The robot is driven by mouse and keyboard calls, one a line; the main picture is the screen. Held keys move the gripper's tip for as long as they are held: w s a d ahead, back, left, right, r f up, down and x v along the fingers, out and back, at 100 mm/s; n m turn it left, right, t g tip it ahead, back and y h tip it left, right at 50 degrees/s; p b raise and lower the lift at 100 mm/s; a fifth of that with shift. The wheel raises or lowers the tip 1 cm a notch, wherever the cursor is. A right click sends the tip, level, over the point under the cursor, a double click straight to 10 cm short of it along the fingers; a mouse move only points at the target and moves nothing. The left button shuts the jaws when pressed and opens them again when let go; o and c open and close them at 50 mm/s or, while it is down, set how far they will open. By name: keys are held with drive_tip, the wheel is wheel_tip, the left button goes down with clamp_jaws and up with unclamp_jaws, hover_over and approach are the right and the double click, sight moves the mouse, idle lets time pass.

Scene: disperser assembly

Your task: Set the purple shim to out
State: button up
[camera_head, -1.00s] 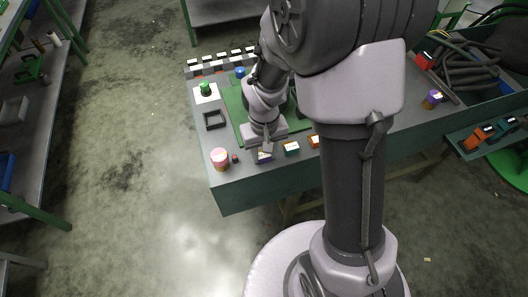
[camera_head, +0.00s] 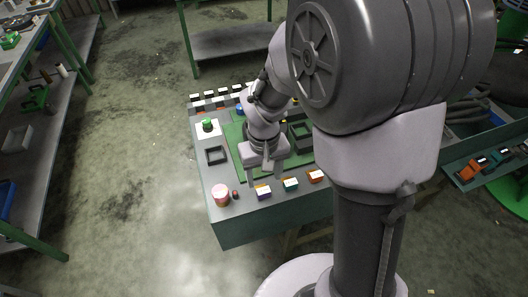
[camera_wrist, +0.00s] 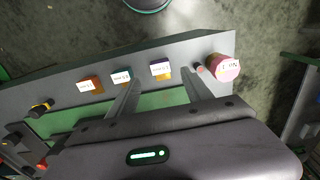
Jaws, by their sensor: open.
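The purple shim (camera_head: 263,195) is a small block with a white label, on the table's front edge. It is the leftmost of three labelled blocks there. In the wrist view the purple shim (camera_wrist: 160,74) lies beyond and between my fingertips. My gripper (camera_head: 265,175) is above the table, just behind the shim, fingers pointing down. Its two fingers also show spread and empty in the wrist view (camera_wrist: 160,83). The label's text is too small to read.
A teal block (camera_head: 290,185) and an orange block (camera_head: 316,176) stand right of the shim. A pink cylinder (camera_head: 220,196) and a small red-topped piece (camera_head: 235,195) stand to its left. A dark square frame (camera_head: 215,155) and a green button (camera_head: 207,125) are behind on the left.

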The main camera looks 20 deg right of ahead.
wheel_tip(320, 180, up, 10)
drive_tip(key=p, duration=0.2)
drive_tip(key=shift+f, duration=0.2)
